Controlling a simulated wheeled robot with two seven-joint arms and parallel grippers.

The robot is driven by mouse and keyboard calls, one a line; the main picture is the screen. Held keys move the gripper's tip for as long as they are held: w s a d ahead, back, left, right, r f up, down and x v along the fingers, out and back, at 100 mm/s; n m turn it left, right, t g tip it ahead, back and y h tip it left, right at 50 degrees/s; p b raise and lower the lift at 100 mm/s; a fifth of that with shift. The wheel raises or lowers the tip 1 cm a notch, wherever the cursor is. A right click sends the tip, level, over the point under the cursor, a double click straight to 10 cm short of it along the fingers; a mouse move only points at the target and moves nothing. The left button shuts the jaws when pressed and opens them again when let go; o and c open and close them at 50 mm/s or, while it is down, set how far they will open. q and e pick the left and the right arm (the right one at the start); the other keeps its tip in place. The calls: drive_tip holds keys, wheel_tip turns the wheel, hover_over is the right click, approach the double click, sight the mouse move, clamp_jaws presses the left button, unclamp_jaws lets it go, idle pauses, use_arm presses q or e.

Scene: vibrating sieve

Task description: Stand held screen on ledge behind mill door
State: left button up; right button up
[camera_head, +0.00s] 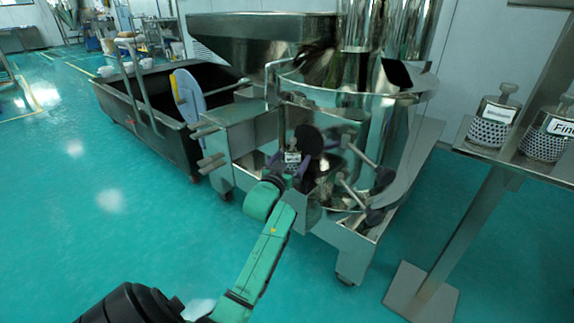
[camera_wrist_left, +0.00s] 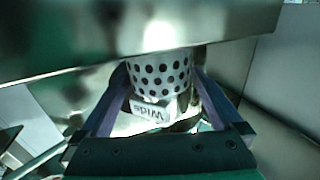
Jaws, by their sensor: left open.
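The held-size screen, a perforated metal cylinder with a "Wide" label, shows between my left fingers in the left wrist view (camera_wrist_left: 158,78). In the head view the screen (camera_head: 292,157) is small, inside the steel mill (camera_head: 345,105) near its lower front. My left gripper (camera_head: 290,165) reaches in from below; its two purple fingers are apart, one on each side of the screen. Whether they touch it cannot be told. The ledge under the screen is largely hidden by the gripper and mill parts. My right gripper is not in view.
Two labelled perforated screens (camera_head: 493,122) stand on a steel stand (camera_head: 508,158) at the right. A dark wheeled bin (camera_head: 140,105) is at the left. Handled rods (camera_head: 352,193) stick out right of my gripper. The green floor in front is clear.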

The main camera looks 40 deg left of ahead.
use_arm(q)
drive_tip(key=p+v, duration=0.3)
drive_tip(key=v, duration=0.9)
drive_tip(key=d+f+g+h, duration=0.1)
drive_tip(key=d+f, duration=0.2)
drive_tip(key=d+f+m+g+h, duration=0.1)
drive_tip(key=d+f, duration=0.1)
drive_tip(key=f, duration=0.1)
drive_tip(key=shift+w+d+h, duration=0.25)
drive_tip(key=shift+d+h, duration=0.05)
drive_tip(key=shift+d, duration=0.05)
drive_tip(key=s+d+f+m+g+h, duration=0.3)
drive_tip(key=s+d+f, duration=0.4)
drive_tip(key=d, duration=0.3)
drive_tip(key=s+d+f+m+g+h, duration=0.2)
drive_tip(key=s+d+f+g, duration=0.4)
drive_tip(key=d+f, duration=0.3)
drive_tip(key=shift+s+d+f+m+h, duration=0.25)
drive_tip(key=shift+s+d+m+h, duration=0.15)
drive_tip(key=shift+s+d+h, duration=0.6)
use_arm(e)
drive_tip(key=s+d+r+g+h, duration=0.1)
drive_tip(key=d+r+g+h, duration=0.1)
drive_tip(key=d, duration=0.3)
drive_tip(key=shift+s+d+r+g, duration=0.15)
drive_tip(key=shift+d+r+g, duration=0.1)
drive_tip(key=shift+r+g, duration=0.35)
